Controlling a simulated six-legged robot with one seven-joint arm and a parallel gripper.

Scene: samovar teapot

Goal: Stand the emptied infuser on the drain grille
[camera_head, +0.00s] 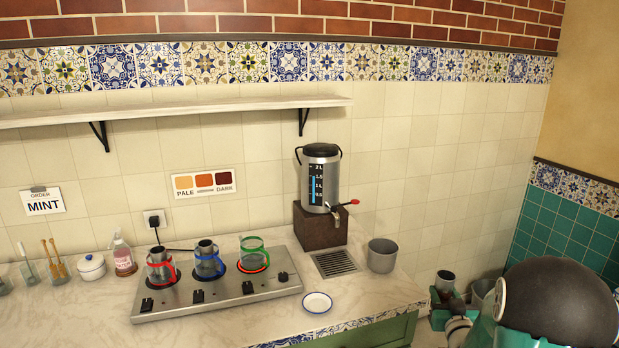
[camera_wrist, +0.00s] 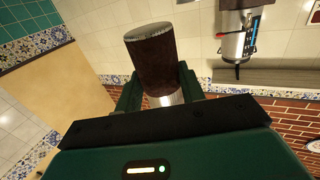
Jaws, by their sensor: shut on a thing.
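My gripper (camera_head: 444,299) is at the lower right in the head view, to the right of the counter's end. It is shut on the infuser (camera_head: 446,281), a small dark cylinder with greyish metal. In the wrist view the infuser (camera_wrist: 152,62) shows as a brown cylinder with a pale rim and a shiny metal part between the green jaws. I cannot see into it. The drain grille (camera_head: 335,263) is a slotted metal plate set in the counter in front of the samovar (camera_head: 320,180). It is bare, and my gripper is apart from it, to its right.
A grey pot (camera_head: 382,256) stands just right of the grille, on my gripper's side. A white saucer (camera_head: 317,302) lies in front. The samovar's tap overhangs near the grille. A grey bin (camera_head: 481,291) is near my gripper.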

